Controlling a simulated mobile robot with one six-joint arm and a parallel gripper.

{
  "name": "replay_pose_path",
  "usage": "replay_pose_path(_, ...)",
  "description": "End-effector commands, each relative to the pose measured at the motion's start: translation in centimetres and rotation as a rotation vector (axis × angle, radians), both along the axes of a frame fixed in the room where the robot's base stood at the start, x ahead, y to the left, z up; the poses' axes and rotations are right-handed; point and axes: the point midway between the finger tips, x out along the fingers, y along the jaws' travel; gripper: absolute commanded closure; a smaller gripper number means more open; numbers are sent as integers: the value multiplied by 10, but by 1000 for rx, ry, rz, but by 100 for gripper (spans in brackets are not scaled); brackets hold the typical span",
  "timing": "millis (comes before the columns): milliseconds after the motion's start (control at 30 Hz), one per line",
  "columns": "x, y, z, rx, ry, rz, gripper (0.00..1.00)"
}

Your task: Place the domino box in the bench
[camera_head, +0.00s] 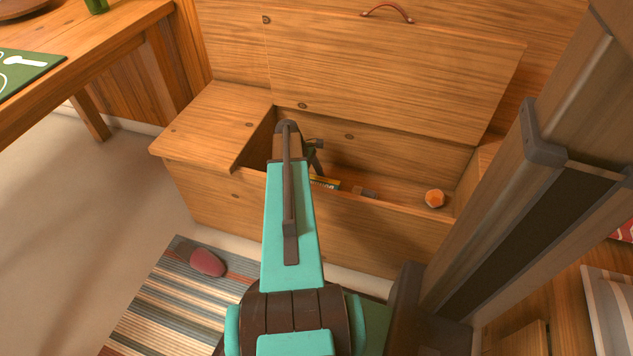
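The wooden bench (212,184) stands against the wall with its hinged lid (390,75) raised, so its compartment is open. A small dark box with yellow markings (325,182) lies inside the compartment, partly hidden by my arm and the front wall; it may be the domino box, but its lettering is too small to read. My gripper (316,160) is over the open compartment, just above this box. My own arm hides most of the gripper, so its opening and any contact with the box cannot be made out.
Inside the compartment are a small brown block (364,192) and an orange faceted object (435,198) at the right. A leather pull (387,12) tops the lid. A striped rug (165,295) with a dark red object (208,262) lies in front. A table (95,50) stands at left.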

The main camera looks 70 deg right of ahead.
Motion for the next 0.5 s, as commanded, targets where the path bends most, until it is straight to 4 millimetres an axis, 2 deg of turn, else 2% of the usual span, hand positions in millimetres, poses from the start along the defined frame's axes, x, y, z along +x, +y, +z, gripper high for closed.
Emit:
replay_pose_path(367, 1, 0, 2, -1, 0, 0, 25)
replay_pose_path(500, 5, 0, 13, -1, -1, 2, 25)
